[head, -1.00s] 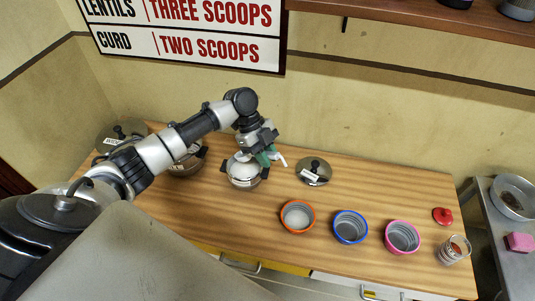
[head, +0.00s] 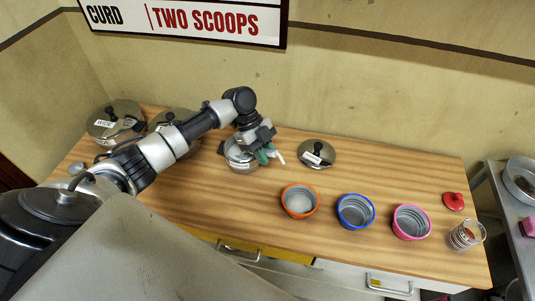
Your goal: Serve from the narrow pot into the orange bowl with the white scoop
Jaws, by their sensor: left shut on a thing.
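The narrow pot (head: 240,165) is a small steel pot with a pale label, uncovered at the middle back of the counter. My left gripper (head: 264,153), with green fingers, is shut on the white scoop (head: 279,156) at the pot's right rim. Only a small white part of the scoop shows; its bowl end is hidden by the gripper and pot. The orange bowl (head: 300,214) stands upright to the front right of the pot, with a pale grey inside. I cannot tell whether anything lies in it. My right gripper is not in view.
A steel lid (head: 318,153) lies right of the pot. A blue bowl (head: 356,225), a pink bowl (head: 412,236) and a glass jar (head: 466,235) stand further right, with a red lid (head: 453,201) behind. A covered wide pot (head: 115,120) stands at the left.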

